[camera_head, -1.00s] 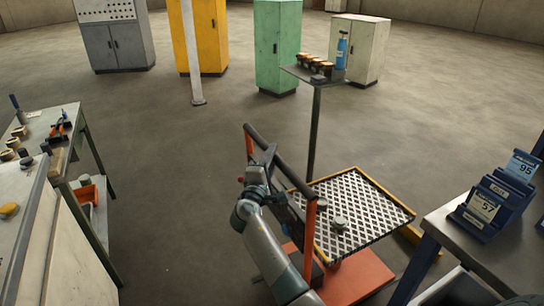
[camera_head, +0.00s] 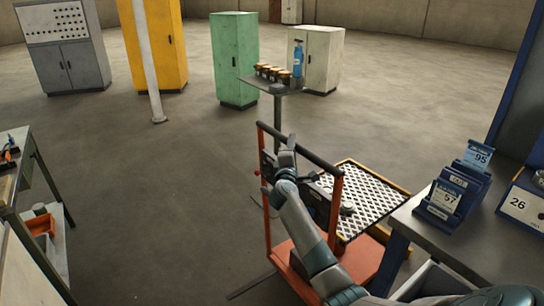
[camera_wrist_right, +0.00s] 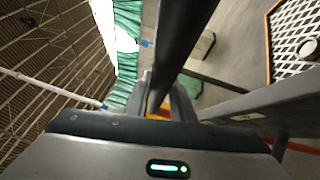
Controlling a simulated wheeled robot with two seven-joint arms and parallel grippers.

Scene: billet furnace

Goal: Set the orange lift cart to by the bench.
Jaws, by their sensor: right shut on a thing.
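The orange lift cart (camera_head: 372,262) stands at the lower middle of the head view, with an orange base and frame and a black push bar. Its mesh platform (camera_head: 362,186) carries a small grey round piece (camera_head: 347,209). My right gripper (camera_head: 287,150) is shut on the push bar. In the right wrist view the black bar (camera_wrist_right: 187,45) runs up from the gripper, and the mesh platform (camera_wrist_right: 297,30) shows at top right. The grey bench (camera_head: 470,245) is at the right, its near-left corner overlapping the platform's edge in the picture. My left gripper is not in view.
The bench bears blue card holders (camera_head: 455,190) and a box marked 26 (camera_head: 520,204). A stand (camera_head: 277,90) with jars and a blue bottle rises behind the cart. A white post (camera_head: 148,60) and cabinets stand farther back. Another table (camera_head: 38,185) is at left; floor between is open.

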